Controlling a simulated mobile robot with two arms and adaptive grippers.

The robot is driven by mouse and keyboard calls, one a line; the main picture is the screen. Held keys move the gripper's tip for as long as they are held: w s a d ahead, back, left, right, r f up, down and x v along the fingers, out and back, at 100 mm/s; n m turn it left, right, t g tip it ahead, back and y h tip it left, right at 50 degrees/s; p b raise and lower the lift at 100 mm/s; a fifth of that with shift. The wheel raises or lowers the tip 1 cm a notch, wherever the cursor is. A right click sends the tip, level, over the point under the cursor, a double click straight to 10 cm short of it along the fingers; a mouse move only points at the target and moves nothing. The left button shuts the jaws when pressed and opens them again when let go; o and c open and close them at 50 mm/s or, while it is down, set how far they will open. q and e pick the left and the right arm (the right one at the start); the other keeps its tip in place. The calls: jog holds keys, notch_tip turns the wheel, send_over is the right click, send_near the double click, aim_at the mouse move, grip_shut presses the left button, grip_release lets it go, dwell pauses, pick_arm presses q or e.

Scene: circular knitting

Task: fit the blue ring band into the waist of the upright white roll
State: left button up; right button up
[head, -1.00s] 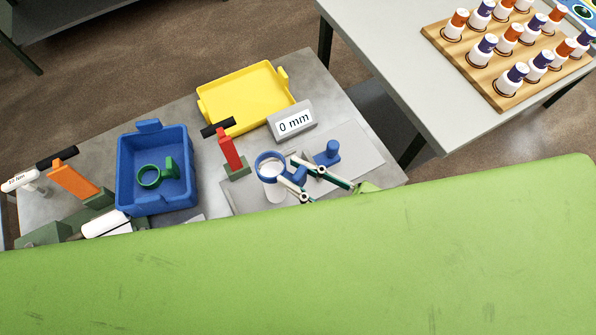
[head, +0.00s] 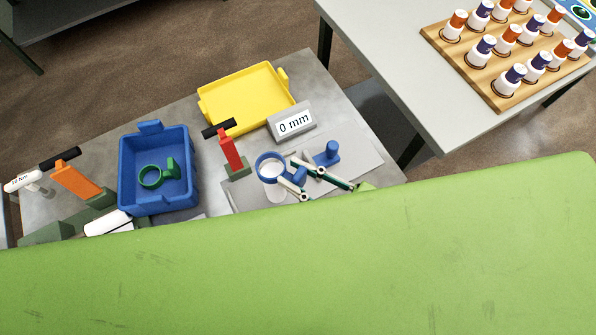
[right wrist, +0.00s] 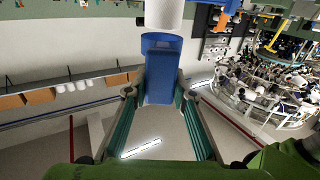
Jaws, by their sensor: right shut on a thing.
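The blue ring band (head: 270,165) is at the white roll (head: 274,191) on the grey plate in the head view. White shows inside the ring and below it, so the ring looks to be around or over the roll's upper part. I cannot tell whether it sits in the waist. My right gripper (head: 299,177) is shut on the ring's blue tab, on the ring's right side. In the right wrist view, the blue band's tab (right wrist: 159,68) is between the fingers, with the white roll (right wrist: 164,14) beyond it. My left gripper is not in view.
A blue bin (head: 127,190) holds a green ring part (head: 152,177). Orange and white tools are at left. Another table has several bottles.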

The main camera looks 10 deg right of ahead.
dwell(0.8)
notch_tip(320, 180, down, 7)
jog(key=b, duration=0.4)
dwell(2.6)
jog(key=o, duration=1)
jog(key=shift+o, duration=0.2)
jog(key=shift+s, duration=0.1)
jog(key=v, duration=1.2)
